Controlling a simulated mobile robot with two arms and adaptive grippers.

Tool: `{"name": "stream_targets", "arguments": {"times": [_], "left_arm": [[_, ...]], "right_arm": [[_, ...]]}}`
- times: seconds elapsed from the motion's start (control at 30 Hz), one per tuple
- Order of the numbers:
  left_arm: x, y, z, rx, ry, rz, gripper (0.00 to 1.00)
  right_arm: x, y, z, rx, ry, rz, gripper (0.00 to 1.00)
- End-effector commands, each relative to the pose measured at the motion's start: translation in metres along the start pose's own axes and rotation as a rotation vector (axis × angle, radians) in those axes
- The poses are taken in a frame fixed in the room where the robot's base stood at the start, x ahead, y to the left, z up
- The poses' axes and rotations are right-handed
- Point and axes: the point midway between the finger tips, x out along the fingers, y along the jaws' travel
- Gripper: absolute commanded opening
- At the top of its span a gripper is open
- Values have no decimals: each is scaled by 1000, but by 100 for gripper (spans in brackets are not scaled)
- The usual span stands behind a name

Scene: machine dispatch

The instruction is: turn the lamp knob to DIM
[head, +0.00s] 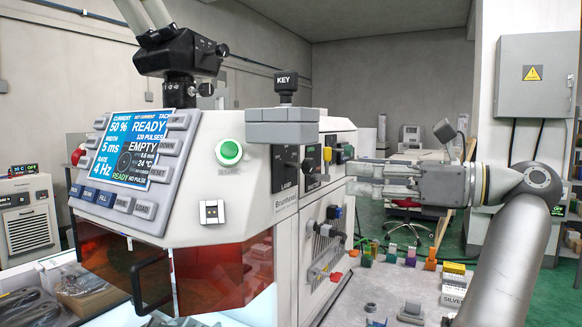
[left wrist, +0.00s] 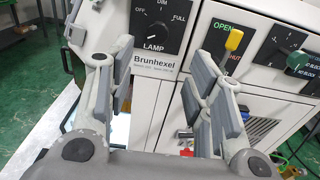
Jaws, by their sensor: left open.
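The lamp knob (left wrist: 154,29) shows in the left wrist view on a black panel marked OFF, DIM and FULL, with LAMP below it. I cannot tell for sure which mark it points to. In the head view the lamp panel (head: 281,172) is on the machine's right side face, above the Brunhexel name. My left gripper (head: 352,178) is open and empty, to the right of this panel and apart from it. In the left wrist view its two fingers (left wrist: 153,85) stand below the lamp panel, the left one near its lower left edge. My right gripper is not in view.
Beside the lamp panel is a shutter panel with a yellow lever (left wrist: 234,40) marked OPEN and SHUT. A green knob (left wrist: 297,61) is further right. A grey box with a KEY tag (head: 286,85) sits on the machine's top edge. Several coloured parts lie on the table at the right.

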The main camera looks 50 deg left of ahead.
Motion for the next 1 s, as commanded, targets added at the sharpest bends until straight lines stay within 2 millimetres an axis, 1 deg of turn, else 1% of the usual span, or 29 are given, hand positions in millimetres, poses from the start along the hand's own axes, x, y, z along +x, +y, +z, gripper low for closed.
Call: {"name": "stream_targets", "arguments": {"times": [0.07, 0.13, 0.23, 0.5, 0.6, 0.7, 0.83, 1.0], "left_arm": [[-1, 1, 1, -3, 0, -2, 48], [3, 1, 0, -3, 0, -1, 48], [14, 1, -1, -4, 2, 1, 48], [66, 1, -1, -3, 0, 3, 48], [83, 1, 0, -3, -1, 2, 48], [95, 0, 0, -3, 0, 0, 48], [105, 0, 0, -1, -1, 0, 48], [108, 0, 0, -1, -1, -2, 48]], "right_arm": [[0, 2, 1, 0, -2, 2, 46], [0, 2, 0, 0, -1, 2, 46], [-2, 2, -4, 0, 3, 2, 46], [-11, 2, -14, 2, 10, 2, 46], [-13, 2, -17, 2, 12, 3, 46], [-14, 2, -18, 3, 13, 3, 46], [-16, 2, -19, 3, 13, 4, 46], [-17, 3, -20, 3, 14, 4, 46]]}}
